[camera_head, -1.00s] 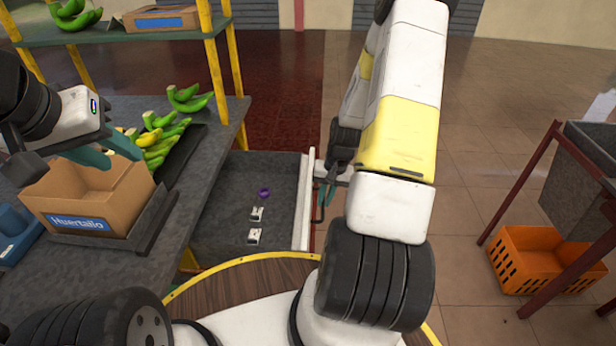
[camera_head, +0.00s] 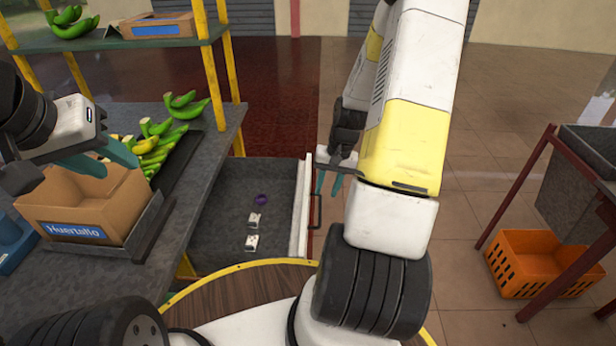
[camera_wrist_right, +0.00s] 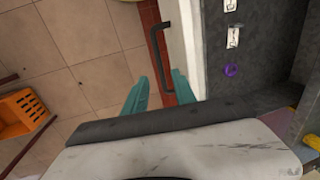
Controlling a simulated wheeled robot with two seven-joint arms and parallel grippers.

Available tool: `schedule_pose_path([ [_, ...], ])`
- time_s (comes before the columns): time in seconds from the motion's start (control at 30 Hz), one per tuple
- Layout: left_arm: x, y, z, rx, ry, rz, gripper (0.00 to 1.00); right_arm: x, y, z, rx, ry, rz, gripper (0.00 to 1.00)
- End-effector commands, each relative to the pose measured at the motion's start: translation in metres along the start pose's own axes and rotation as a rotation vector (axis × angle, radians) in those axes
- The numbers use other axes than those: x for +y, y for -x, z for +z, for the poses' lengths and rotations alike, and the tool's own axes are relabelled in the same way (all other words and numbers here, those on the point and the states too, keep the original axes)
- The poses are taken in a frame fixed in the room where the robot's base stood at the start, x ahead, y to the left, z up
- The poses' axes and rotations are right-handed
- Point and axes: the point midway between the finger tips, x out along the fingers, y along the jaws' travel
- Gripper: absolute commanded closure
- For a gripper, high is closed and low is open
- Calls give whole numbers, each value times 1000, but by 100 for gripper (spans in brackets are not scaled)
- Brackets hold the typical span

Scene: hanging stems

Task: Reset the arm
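My right gripper (camera_head: 329,183) hangs beside the front of an open drawer (camera_head: 215,240), on the right of its dark handle (camera_head: 318,205). Its two teal fingers are apart with nothing between them. In the right wrist view the fingers (camera_wrist_right: 153,92) also stand apart, with the handle (camera_wrist_right: 158,50) just beyond them; I cannot tell whether they touch it. My left gripper (camera_head: 104,158) is above the cardboard box (camera_head: 90,205) at the left. Its teal fingers look spread, and nothing is seen held.
The drawer holds a purple ring (camera_head: 262,199) and two small white items (camera_head: 255,220). Green bananas (camera_head: 150,145) lie in a dark tray on the table. An orange crate (camera_head: 540,262) sits under a stand at the right. The tiled floor between is clear.

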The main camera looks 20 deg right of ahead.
Motion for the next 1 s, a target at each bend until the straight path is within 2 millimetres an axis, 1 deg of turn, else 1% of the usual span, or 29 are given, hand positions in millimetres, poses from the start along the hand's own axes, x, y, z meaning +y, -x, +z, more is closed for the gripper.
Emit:
schedule_pose_path([
  [0.1, 0, 0, 0, 0, 0, 0, 64, 0, 6, 0, 0, 0, 0, 68],
  [0.53, 0, 0, 0, 0, 0, 0, 64, 0, 8, 0, 1, 1, 0, 68],
  [0.63, 0, 0, 0, 0, 0, 0, 64, -5, 17, 0, 13, 14, 4, 68],
  [0.67, 0, 0, 0, 0, 0, 0, 64, -8, 23, 0, 20, 22, 7, 68],
  [0.77, 0, 0, 0, 0, 0, 0, 64, -22, 52, 2, 53, 59, 19, 68],
  [0.8, 0, 0, 0, 0, 0, 0, 64, -29, 67, 4, 71, 77, 24, 68],
  [0.87, 0, 0, 0, 0, 0, 0, 64, -40, 91, 9, 99, 107, 31, 68],
  [0.9, 0, 0, 0, 0, 0, 0, 64, -48, 106, 14, 117, 127, 34, 68],
  [0.97, 0, 0, 0, 0, 0, 0, 64, -59, 128, 22, 147, 157, 37, 68],
  [1.0, 0, 0, 0, 0, 0, 0, 64, -66, 142, 28, 165, 175, 38, 68],
])
